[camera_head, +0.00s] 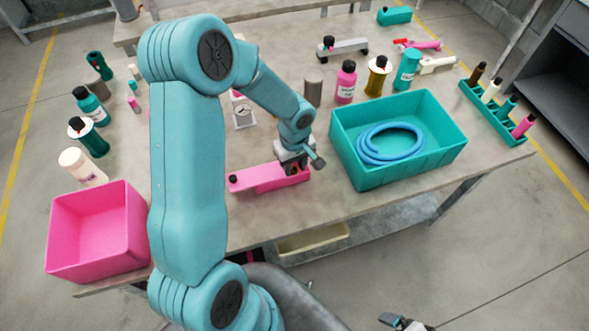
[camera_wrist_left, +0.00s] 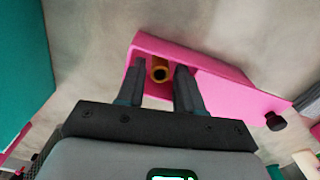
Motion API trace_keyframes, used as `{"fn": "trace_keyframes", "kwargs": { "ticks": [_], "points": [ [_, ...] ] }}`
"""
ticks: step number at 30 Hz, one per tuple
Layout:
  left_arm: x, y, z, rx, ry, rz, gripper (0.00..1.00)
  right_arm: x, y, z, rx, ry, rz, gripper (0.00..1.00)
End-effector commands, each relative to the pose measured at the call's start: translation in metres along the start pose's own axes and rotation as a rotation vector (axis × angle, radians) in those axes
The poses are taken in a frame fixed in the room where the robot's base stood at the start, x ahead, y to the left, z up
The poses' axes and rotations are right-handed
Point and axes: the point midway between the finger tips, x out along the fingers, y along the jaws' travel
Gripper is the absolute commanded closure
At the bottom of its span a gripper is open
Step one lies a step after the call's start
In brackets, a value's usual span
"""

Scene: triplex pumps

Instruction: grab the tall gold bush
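The gold bush (camera_wrist_left: 160,72) shows in the left wrist view as a gold ring with a dark hole, seen from above. It stands at the pink block (camera_wrist_left: 215,85), which lies on the table and also shows in the head view (camera_head: 258,180). My left gripper (camera_head: 294,169) is over the block's right end in the head view and hides the bush there. In the left wrist view its two dark fingers (camera_wrist_left: 160,80) are apart, one on each side of the bush, with gaps visible. What seems to be my right gripper (camera_head: 397,322) is cut off at the bottom edge.
A teal bin (camera_head: 385,172) with a coiled blue hose (camera_head: 390,143) stands right of the block. A pink bin (camera_head: 97,232) is at the left. A pink bottle (camera_head: 346,82) and a teal rack (camera_head: 492,113) stand farther back. The table in front of the block is clear.

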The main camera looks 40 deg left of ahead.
Motion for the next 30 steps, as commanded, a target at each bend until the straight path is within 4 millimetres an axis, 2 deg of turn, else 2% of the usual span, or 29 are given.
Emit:
{"fn": "trace_keyframes", "kwargs": {
  "ticks": [7,10,11,23,26,30],
  "points": [
    [0.003,0.0,0.0,0.0,0.0,0.001,0.64,0.0,0.0,0.0,0.0,0.0,0.0,0.04],
    [0.002,0.0,0.0,0.0,0.0,0.0,0.97,0.0,0.0,0.0,0.0,0.0,0.0,0.04],
    [0.002,0.0,0.0,0.0,0.0,0.001,1.0,0.0,0.0,0.0,0.0,0.0,0.0,0.04],
    [-0.004,0.001,-0.001,0.0,0.003,0.002,1.0,0.0,0.0,0.0,0.0,0.0,0.0,0.04],
    [-0.015,0.001,-0.001,-0.001,0.004,0.003,1.0,0.001,0.0,0.0,0.0,0.0,0.0,0.04],
    [-0.043,0.002,-0.001,0.0,0.006,0.006,1.0,0.002,0.001,0.0,0.0,0.0,0.0,0.04]
  ]
}}
